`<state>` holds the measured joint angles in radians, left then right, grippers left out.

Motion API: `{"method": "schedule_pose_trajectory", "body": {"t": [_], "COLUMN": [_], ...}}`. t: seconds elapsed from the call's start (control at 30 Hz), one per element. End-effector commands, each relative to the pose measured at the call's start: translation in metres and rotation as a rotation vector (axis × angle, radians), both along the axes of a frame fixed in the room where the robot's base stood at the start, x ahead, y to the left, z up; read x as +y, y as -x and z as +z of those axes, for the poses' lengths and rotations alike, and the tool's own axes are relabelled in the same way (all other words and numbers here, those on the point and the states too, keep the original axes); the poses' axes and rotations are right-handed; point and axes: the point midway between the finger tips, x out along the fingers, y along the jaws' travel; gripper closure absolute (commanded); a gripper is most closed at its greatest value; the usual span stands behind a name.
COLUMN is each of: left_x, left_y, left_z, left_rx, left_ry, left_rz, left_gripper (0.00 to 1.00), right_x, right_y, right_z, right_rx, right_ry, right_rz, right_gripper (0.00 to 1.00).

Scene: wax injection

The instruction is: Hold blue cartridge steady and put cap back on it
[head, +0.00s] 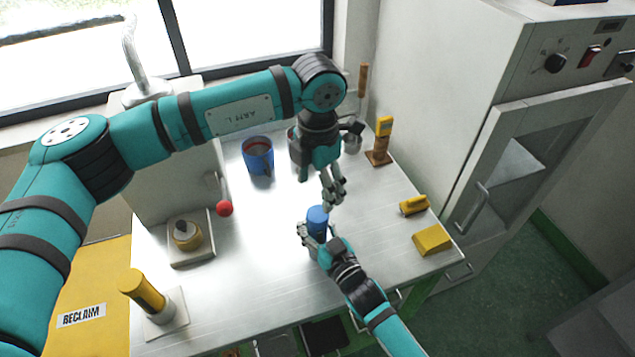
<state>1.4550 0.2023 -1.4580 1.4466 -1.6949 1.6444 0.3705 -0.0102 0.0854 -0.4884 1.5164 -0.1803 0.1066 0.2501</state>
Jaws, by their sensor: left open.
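The blue cartridge (317,216) stands upright near the middle right of the steel table. My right gripper (317,233) comes from the lower right, with its fingers around the lower part of the cartridge. My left gripper (334,201) points down just above and slightly right of the cartridge top. It is open, and I see nothing held in it. I cannot make out the cap as a separate piece; whether it sits on the cartridge is too small to tell.
A blue mug (258,157) stands at the back. A yellow-topped tool on a wooden stand (379,150), a yellow clamp-like piece (413,205) and a yellow block (432,241) are on the right. A yellow cylinder (141,290) is front left. A cabinet (455,110) borders the right.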

Motion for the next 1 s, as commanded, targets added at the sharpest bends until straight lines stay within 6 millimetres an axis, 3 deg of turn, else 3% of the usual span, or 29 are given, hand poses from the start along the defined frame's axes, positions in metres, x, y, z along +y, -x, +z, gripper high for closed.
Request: {"method": "schedule_pose_trajectory", "body": {"t": [0.53, 0.93, 1.0], "left_x": [0.000, 0.000, 0.000], "left_y": [0.000, 0.000, 0.000], "left_z": [-0.071, -0.079, -0.079], "left_rx": [0.002, 0.001, 0.001], "left_ry": [-0.001, -0.001, -0.001], "left_rz": [0.000, -0.001, -0.001], "left_gripper": [0.32, 0.32, 0.38], "right_x": [0.000, 0.000, 0.000], "right_y": [0.000, 0.000, 0.000], "right_z": [0.000, -0.001, -0.001], "right_rx": [0.001, 0.001, 0.000], "right_ry": [0.000, 0.000, 0.001], "right_rz": [0.000, 0.000, 0.000], "right_gripper": [1.00, 1.00, 1.00]}}
